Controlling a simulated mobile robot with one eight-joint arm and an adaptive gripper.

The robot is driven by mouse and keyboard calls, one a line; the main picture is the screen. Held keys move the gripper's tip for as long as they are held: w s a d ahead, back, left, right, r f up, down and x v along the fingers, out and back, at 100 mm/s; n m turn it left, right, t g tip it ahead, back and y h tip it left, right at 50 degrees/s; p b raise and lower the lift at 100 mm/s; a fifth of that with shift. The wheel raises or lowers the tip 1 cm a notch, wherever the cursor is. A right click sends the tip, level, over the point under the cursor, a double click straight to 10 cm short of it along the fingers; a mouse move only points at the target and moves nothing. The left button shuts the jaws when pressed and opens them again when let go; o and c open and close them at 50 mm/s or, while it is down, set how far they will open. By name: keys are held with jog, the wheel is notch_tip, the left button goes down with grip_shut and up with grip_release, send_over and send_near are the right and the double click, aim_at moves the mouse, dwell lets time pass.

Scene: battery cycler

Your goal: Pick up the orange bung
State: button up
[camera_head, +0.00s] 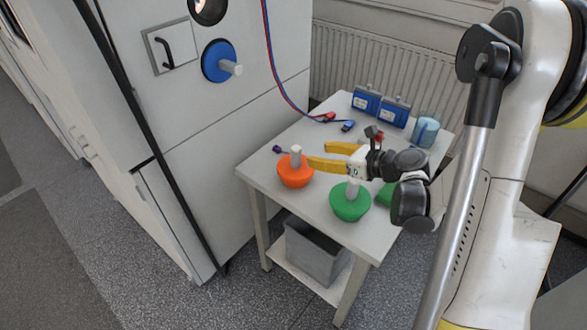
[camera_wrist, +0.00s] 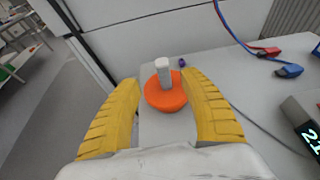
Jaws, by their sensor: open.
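The orange bung (camera_head: 294,174) stands upright on the white table near its left corner, with a pale grey peg handle on top. In the wrist view the orange bung (camera_wrist: 166,96) sits ahead, between the lines of the two yellow fingers. My gripper (camera_head: 326,155) has its yellow fingers spread, open and empty. It is just right of the bung in the head view, with the fingers pointing towards it. My gripper also shows in the wrist view (camera_wrist: 158,84). I cannot tell whether a finger touches the bung.
A green bung (camera_head: 350,203) stands close below my gripper, with another green piece (camera_head: 385,194) partly hidden behind my wrist. Blue devices (camera_head: 380,105), a blue cylinder (camera_head: 425,131) and red and blue cable plugs (camera_head: 347,126) lie at the back. The white cabinet (camera_head: 240,110) stands left of the table.

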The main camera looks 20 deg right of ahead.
aim_at(300, 153)
jog(key=x, duration=0.2)
jog(key=b+x, duration=0.1)
jog(key=x, duration=0.2)
jog(key=shift+s+d+f, duration=0.1)
jog(key=shift+d+f, duration=0.05)
jog(key=shift+f, duration=0.25)
jog(key=b+x, duration=0.3)
jog(key=x, duration=0.3)
jog(key=shift+d, duration=0.15)
jog(key=shift+c, duration=0.5)
jog(key=shift+s, duration=0.1)
grip_shut()
